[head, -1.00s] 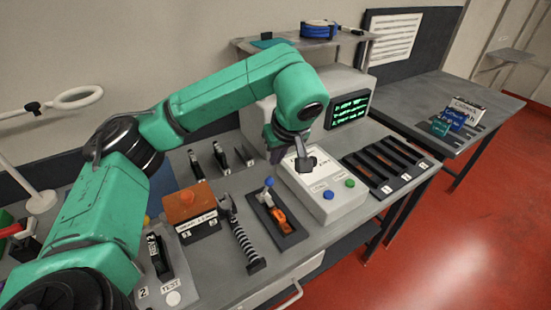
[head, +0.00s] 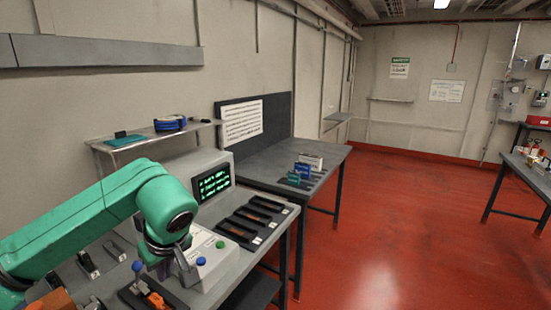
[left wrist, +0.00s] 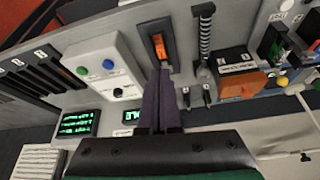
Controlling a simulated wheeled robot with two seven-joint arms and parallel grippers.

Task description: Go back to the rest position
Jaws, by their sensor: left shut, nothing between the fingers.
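My left arm reaches in from the left over the grey workbench (head: 98,262). My left gripper (head: 188,275) points down in front of the white control box (head: 216,262) and partly hides it. In the left wrist view my left gripper's dark fingers (left wrist: 163,75) are together with nothing between them. Their tips appear just below the orange-handled switch (left wrist: 160,50) in the picture; whether they touch it I cannot tell. My right gripper is in neither view.
A tester with a green-text screen (head: 211,183) stands behind the gripper, beside black slots (head: 250,222). A shelf (head: 110,143) hangs above the bench. A second table (head: 270,165) stands beyond. The red floor (head: 390,220) at right is open.

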